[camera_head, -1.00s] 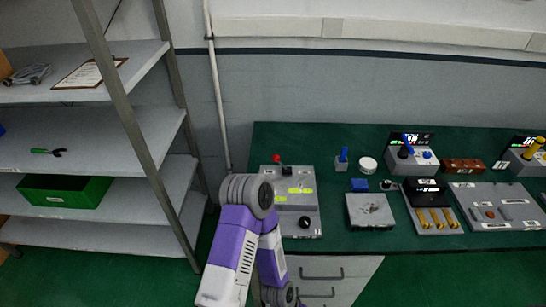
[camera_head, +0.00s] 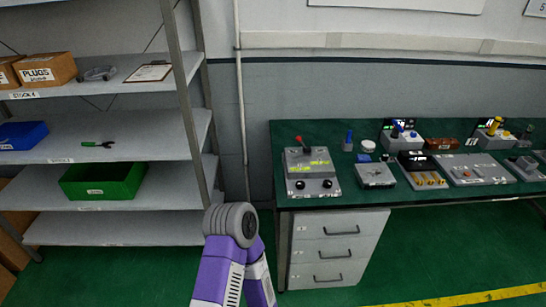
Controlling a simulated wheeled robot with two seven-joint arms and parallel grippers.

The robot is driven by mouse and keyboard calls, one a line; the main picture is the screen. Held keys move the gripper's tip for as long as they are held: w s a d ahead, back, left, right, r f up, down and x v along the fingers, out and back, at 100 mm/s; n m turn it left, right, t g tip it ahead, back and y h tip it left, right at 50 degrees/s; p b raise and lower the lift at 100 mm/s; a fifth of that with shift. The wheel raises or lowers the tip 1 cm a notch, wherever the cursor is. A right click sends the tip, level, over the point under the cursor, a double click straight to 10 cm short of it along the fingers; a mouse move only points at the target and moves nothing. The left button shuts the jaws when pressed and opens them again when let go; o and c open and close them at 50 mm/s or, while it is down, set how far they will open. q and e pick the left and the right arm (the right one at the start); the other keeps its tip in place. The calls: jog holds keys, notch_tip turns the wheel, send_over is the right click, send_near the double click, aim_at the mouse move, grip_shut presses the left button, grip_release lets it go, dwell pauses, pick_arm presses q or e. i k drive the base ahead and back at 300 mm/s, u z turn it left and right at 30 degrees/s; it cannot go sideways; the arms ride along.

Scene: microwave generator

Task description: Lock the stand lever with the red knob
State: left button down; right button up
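A lever with a red knob (camera_head: 298,139) stands at the back left of a grey control box (camera_head: 311,173), at the left end of the green bench. The box also has bright yellow-green displays and two black knobs on its front. The red-knob lever looks nearly upright, leaning slightly left; whether it is locked is too small to tell. One of my arms, purple and white with a grey joint, shows at the bottom centre, in front of and left of the bench. Neither gripper is in view.
The green bench (camera_head: 285,133) carries several other devices to the right, including a blue-handled piece (camera_head: 348,140) and a grey box (camera_head: 375,175). White drawers (camera_head: 338,250) stand under it. Shelves (camera_head: 100,200) at left hold a green bin (camera_head: 102,181). The floor at right is clear.

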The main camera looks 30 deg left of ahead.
aim_at(299, 139)
jog(key=u, duration=0.9)
jog(key=i, duration=1.25)
jog(key=z, duration=0.7)
